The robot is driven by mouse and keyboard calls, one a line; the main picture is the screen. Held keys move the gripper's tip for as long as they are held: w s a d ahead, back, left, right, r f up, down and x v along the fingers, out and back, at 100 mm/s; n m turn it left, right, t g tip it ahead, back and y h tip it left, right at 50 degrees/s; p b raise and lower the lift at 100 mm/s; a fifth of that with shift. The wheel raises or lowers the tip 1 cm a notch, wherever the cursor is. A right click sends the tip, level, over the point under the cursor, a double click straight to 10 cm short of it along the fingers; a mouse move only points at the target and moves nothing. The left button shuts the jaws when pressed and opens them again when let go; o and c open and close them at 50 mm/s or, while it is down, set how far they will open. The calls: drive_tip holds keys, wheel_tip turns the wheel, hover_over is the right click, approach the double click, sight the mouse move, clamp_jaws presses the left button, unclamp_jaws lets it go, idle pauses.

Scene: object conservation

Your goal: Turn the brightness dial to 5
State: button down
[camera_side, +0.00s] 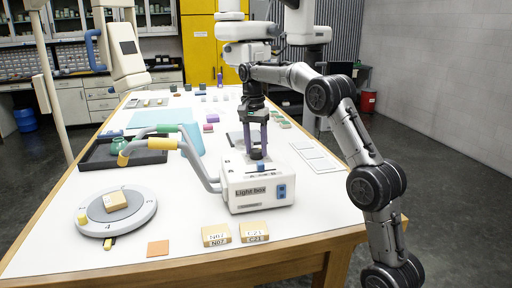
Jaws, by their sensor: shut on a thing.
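The white light box (238,204) stands on the table, right of centre, with its name on the front and a blue switch panel at the front right. The small dark dial (258,155) is on its top. My gripper (257,150) points straight down over the box, its purple-grey fingers shut on the dial. The fingers partly hide the dial, and its marks are too small to read. A small blue part (261,167) sits on the box top just in front of the dial.
Curved grey arms with green and yellow grips (164,144) reach left from the box. A round turntable (139,216) bearing a tan block (116,201) is at the front left. Two labelled tan blocks (216,236) lie in front of the box. A black tray (97,154) is at left.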

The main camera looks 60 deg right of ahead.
sight(256, 149)
drive_tip(key=m, duration=0.4)
drive_tip(key=shift+m, duration=0.3)
drive_tip(key=m, duration=0.4)
drive_tip(key=shift+s+m+y, duration=0.1)
drive_tip(key=shift+m+y, duration=0.2)
drive_tip(key=shift+c, duration=1.6)
unclamp_jaws()
drive_tip(key=shift+d+r, duration=0.1)
drive_tip(key=r, duration=0.7)
drive_tip(key=shift+w+d+r, duration=0.15)
drive_tip(key=shift+w, duration=0.05)
